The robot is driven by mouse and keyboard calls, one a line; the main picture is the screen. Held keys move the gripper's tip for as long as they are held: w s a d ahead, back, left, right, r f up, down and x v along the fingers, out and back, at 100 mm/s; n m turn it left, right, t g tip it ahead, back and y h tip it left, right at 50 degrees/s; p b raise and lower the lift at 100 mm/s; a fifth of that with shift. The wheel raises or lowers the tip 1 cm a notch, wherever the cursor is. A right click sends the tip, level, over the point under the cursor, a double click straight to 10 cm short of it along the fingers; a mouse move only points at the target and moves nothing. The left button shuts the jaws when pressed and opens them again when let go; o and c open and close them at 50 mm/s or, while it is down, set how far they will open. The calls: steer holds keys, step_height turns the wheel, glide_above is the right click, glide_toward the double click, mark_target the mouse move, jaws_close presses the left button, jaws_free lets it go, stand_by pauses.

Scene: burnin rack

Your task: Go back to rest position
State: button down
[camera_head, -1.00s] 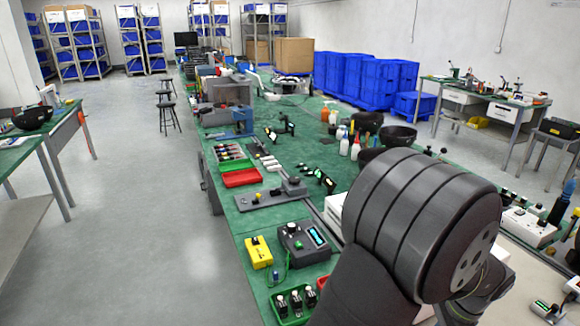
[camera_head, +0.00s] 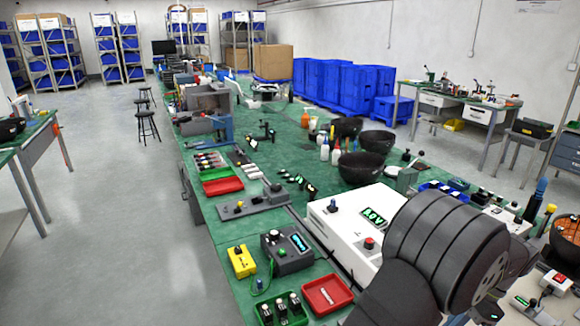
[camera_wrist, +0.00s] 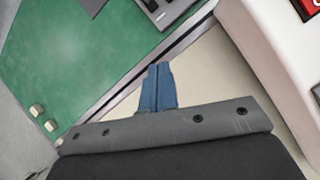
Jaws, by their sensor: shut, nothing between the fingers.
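My gripper (camera_wrist: 158,88) shows in the wrist view with its two blue fingers shut together and nothing between them. It hangs over a cream surface beside a dark rail, with the green bench top (camera_wrist: 75,55) to its left. In the head view my dark grey arm fills the lower right, and the gripper itself is hidden or out of frame there.
A white box with a green display (camera_head: 345,222) stands just left of my arm; its pale side also shows in the wrist view (camera_wrist: 262,60). A red tray (camera_head: 327,294), a green tray with black devices (camera_head: 283,308), a dark grey meter (camera_head: 287,250) and a yellow device (camera_head: 242,261) lie left of it. Black bowls (camera_head: 362,168) stand beyond.

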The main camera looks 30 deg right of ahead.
steer(key=shift+v, duration=1.1)
steer(key=c, duration=2)
jaws_free()
steer(key=o, duration=1.1)
steer(key=w+d+r+n+g+h, duration=0.1)
steer(key=w+d+r+n, duration=0.1)
steer(key=w+r, duration=0.5)
steer(key=shift+d+n+h, duration=0.25)
steer(key=shift+n+h, duration=0.05)
steer(key=o, duration=0.9)
steer(key=w+r+n+h, duration=0.2)
steer(key=w+r+n, duration=0.1)
steer(key=w+r, duration=0.5)
steer(key=shift+d+r, duration=0.2)
steer(key=shift+r, duration=0.65)
step_height(320, 180, down, 10)
steer(key=a, duration=0.1)
steer(key=shift+w+r, duration=0.2)
steer(key=shift+a, duration=0.1)
step_height(320, 180, up, 10)
steer(key=d, duration=0.1)
steer(key=shift+d, duration=0.1)
